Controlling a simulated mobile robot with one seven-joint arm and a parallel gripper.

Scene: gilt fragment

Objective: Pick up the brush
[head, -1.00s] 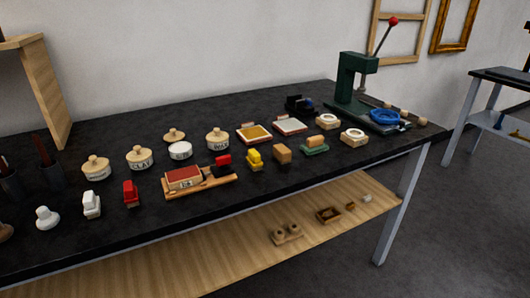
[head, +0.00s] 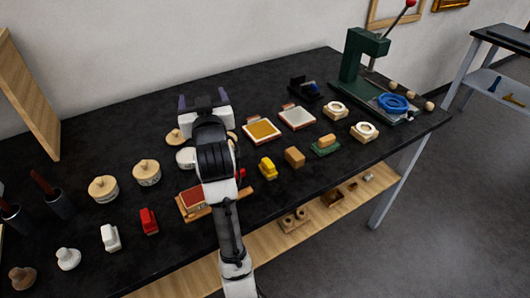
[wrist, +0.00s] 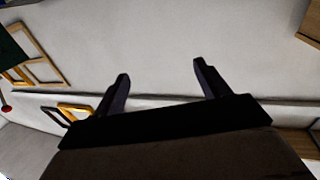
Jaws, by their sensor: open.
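I cannot tell for sure which thing is the brush. A small block with a wooden top on a green base (head: 326,145) lies right of centre on the black table in the head view. Thin red-handled tools (head: 44,182) stand in dark cups at the far left; their lower ends are hidden. My gripper (head: 202,98) is open and empty above the back of the table, left of the green-based block and apart from it. Its two spread fingers (wrist: 161,72) face the wall in the wrist view, with nothing between them.
My arm partly hides a red block on a wooden tray (head: 188,203). Lidded pots (head: 103,189), a yellow block (head: 267,168) and a wooden block (head: 294,157) crowd the table (head: 100,140). A green press (head: 357,65) stands at the back right. A wooden panel (head: 28,95) rises at left.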

